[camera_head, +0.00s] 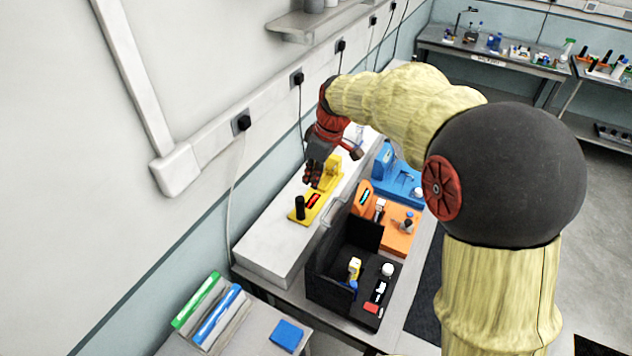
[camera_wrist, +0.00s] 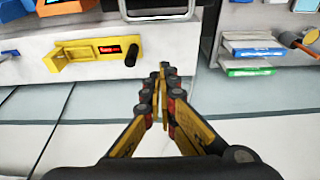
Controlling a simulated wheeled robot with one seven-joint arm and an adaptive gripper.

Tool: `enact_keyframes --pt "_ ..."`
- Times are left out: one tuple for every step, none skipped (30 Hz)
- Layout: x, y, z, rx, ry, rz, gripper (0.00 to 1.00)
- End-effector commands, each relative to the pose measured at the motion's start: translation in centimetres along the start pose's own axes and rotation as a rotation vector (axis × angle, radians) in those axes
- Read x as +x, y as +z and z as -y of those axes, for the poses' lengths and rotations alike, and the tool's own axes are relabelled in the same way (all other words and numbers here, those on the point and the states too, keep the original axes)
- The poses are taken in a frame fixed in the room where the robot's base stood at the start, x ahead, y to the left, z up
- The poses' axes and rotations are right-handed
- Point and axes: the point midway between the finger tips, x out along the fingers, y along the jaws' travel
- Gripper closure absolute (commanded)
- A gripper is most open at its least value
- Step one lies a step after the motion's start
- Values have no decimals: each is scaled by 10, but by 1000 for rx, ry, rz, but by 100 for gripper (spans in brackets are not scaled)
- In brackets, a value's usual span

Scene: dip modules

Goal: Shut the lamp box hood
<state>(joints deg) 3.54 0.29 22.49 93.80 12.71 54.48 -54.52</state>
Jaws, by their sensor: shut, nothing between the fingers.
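The lamp box appears to be the black box (camera_head: 318,283) on the bench, standing open with its inside showing. Its dark hood (camera_head: 364,232) seems raised toward the wall side, with a grey loop handle (camera_head: 333,212) at its top. A pale loop handle, likely the same one, shows at the top of the wrist view (camera_wrist: 158,15). My gripper (camera_head: 312,182) is above the white ledge by the yellow module, apart from the hood. In the wrist view my gripper (camera_wrist: 163,70) is shut and empty, fingertips together. My arm hides part of the bench.
A yellow module (camera_head: 325,200) with a black knob (camera_head: 299,207) sits on the white ledge (camera_head: 262,240). Orange (camera_head: 398,238) and blue (camera_head: 397,178) modules stand beyond the black box. Small bottles stand inside the box. Green and blue binders (camera_head: 215,310) are at the lower left.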

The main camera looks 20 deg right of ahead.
Motion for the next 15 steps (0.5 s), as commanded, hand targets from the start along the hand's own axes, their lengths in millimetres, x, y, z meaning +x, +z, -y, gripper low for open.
enact_keyframes --pt "10 1 1 0 -3 3 100" --pt "15 1 1 1 -4 3 100" --pt "23 1 1 1 -4 3 100" --pt "29 1 2 1 -4 3 100" --pt "35 1 2 2 -5 4 100" --pt "43 1 2 2 -4 3 100" --pt "49 1 2 2 -5 3 100" --pt "55 1 1 3 -4 3 100" --pt "63 1 1 3 -4 4 100" --pt "68 1 1 3 -3 3 100" --pt "74 1 1 3 -3 3 100" --pt "81 1 1 3 -2 3 100" --pt "81 4 0 4 0 2 100" --pt "76 9 0 5 2 0 100" --pt "74 15 0 5 1 0 100"
